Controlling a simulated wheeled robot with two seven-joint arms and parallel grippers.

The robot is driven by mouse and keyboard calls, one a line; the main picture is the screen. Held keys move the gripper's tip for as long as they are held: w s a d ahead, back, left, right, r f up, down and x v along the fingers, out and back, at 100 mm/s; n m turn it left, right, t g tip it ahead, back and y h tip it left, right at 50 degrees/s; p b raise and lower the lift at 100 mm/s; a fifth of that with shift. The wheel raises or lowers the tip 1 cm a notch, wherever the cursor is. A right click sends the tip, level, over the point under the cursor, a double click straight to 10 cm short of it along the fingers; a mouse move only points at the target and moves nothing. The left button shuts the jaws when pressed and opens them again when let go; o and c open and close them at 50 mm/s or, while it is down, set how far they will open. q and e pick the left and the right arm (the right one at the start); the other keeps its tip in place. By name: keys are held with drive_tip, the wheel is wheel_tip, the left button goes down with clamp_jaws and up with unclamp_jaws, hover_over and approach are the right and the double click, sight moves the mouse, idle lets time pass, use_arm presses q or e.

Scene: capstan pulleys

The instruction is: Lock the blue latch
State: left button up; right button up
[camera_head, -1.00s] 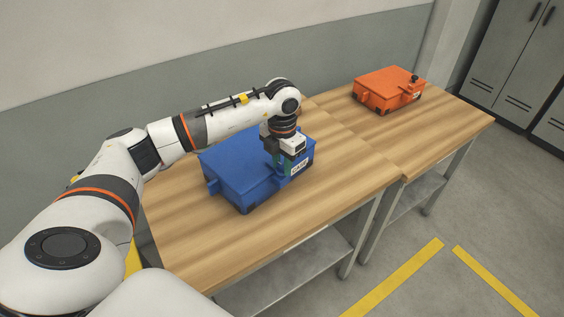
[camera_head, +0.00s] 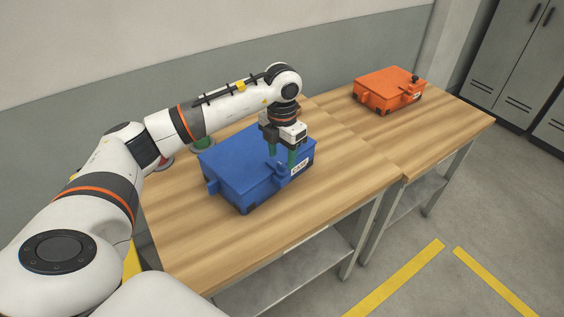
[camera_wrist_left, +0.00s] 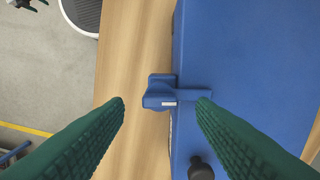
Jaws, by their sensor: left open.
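The blue box (camera_head: 235,168) lies closed on the wooden table, with a white label on its front side. Its blue latch (camera_wrist_left: 160,92) sticks out from the box edge in the left wrist view and carries a small white mark. In the head view the latch (camera_head: 283,170) is just below my fingers. My left gripper (camera_head: 282,155) is open and empty above the front edge of the box. In the left wrist view its green fingers (camera_wrist_left: 160,102) are apart, one on each side of the latch in the picture. A dark part (camera_wrist_left: 25,3) at that view's top left may be my right gripper.
An orange box (camera_head: 388,90) with a black knob stands farther back on the right. A black knob (camera_wrist_left: 200,168) sits near the blue box's edge. Round red and green items are partly hidden behind my arm. Bare tabletop (camera_head: 345,150) lies between the boxes.

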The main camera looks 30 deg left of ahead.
sight(282, 165)
use_arm(q)
wheel_tip(282, 165, up, 9)
drive_tip(key=b, duration=0.1)
drive_tip(key=shift+b, duration=0.3)
idle(0.4)
